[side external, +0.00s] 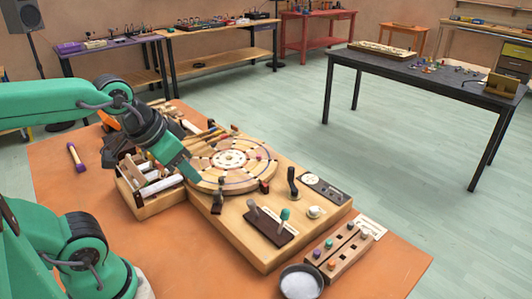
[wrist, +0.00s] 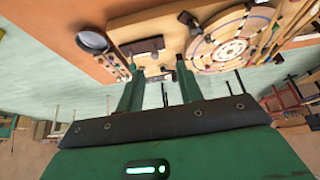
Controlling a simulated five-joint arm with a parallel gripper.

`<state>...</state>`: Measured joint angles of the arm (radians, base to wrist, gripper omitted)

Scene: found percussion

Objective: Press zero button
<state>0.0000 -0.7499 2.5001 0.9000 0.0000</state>
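A wooden board (side external: 262,248) on the orange table carries a round ringed disc (side external: 230,162), also seen in the wrist view (wrist: 232,47). A small wooden block (side external: 340,254) with several coloured buttons lies at the board's front right. I cannot tell which part is the zero button. My gripper (side external: 190,174) is above the disc's left side. Its two green fingers are apart and empty in the wrist view (wrist: 159,68).
A dark bowl of white material (side external: 300,283) stands at the table's front edge, beside the block. A wooden box of bars (side external: 158,205) is left of the disc. A purple-ended stick (side external: 75,157) lies far left.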

